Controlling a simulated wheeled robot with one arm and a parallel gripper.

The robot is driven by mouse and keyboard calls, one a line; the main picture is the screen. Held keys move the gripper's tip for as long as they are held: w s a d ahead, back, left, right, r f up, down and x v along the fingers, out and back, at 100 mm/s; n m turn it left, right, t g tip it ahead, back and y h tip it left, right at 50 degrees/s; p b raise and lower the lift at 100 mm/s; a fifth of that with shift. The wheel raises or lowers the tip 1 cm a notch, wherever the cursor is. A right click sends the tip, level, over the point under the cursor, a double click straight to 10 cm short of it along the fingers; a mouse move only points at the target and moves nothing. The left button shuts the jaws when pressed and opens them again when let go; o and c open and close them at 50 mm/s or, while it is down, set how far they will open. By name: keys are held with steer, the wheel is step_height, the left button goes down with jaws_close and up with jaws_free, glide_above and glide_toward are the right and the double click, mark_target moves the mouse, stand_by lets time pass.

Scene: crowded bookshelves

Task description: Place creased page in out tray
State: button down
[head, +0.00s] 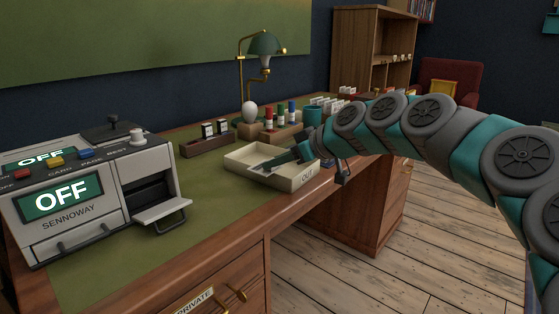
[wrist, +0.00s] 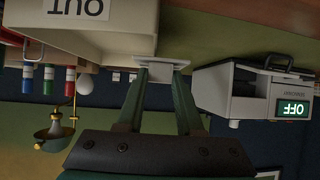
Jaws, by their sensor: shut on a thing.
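The out tray (head: 297,177) is a cream open box on the desk with an OUT label on its front. In the upside-down wrist view the out tray (wrist: 130,38) is at upper left. My gripper (head: 266,165) reaches over the tray from the right, fingers angled down into its outline. In the wrist view my gripper (wrist: 164,68) is shut on a small pale flat piece, the creased page (wrist: 166,62). The page is mostly hidden in the head view. I cannot tell if it touches the tray floor.
A grey machine (head: 70,205) reading OFF stands at left, its lower drawer (head: 160,208) open. Stamps (head: 280,115), a lamp (head: 263,50), a teal cup (head: 313,117) and a wooden holder (head: 208,145) stand behind the tray. Green desk surface is clear between machine and tray.

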steer(key=p, duration=0.1)
glide_above(282, 173)
steer(key=shift+f, duration=0.45)
steer(key=shift+f+p, duration=0.35)
steer(key=shift+f, duration=1.4)
steer(key=shift+f, duration=0.2)
steer(key=c, duration=0.5)
jaws_free()
steer(key=shift+r, duration=0.1)
steer(key=shift+c, duration=0.2)
